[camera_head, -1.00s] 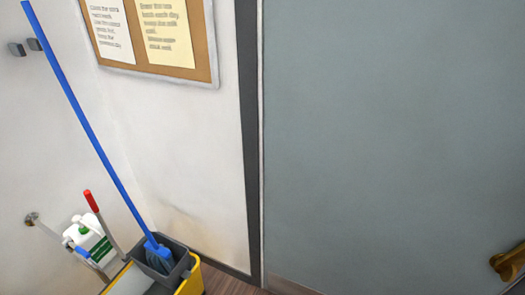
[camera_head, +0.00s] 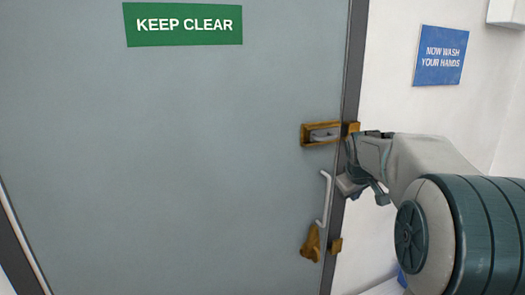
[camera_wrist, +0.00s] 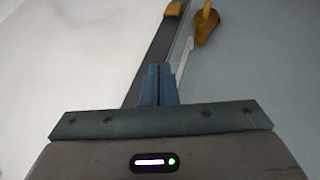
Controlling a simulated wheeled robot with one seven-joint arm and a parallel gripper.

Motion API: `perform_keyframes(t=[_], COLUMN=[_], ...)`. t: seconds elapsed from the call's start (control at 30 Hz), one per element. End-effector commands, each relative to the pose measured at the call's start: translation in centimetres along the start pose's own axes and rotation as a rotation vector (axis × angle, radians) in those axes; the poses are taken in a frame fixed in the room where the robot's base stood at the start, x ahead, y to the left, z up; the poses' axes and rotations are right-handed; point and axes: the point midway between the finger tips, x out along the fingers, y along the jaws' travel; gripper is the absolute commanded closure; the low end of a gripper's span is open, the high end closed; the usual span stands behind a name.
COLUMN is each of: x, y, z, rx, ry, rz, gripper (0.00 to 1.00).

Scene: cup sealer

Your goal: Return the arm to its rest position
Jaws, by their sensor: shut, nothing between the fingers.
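My gripper (camera_head: 350,184) is at the right edge of the grey door (camera_head: 170,160) in the head view, in front of the frame and close to the pale handle (camera_head: 325,198). I cannot tell whether it touches the door or frame. In the wrist view its two blue-grey fingers (camera_wrist: 159,72) are together with nothing between them. My arm reaches in from the right side of the head view.
A brass latch housing (camera_head: 306,134) is above the handle and a brass piece (camera_head: 311,243) below it. A green KEEP CLEAR sign (camera_head: 184,24) is on the door. A blue hand-wash sign (camera_head: 439,55) hangs on the white wall at right.

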Motion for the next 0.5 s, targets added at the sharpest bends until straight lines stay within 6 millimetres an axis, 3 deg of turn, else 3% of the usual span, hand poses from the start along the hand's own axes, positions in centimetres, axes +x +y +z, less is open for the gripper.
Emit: perform_keyframes(t=[0.03,0.2,0.5], x=[-1.6,-5.5,-10.0], y=[-1.8,-7.6,-16.9], z=[1.1,6.2,17.2], rx=[0.018,0.105,0.254], ry=[-0.006,-0.047,-0.141], rz=[-0.019,-0.086,-0.194], gripper=[1.0,1.0,1.0])
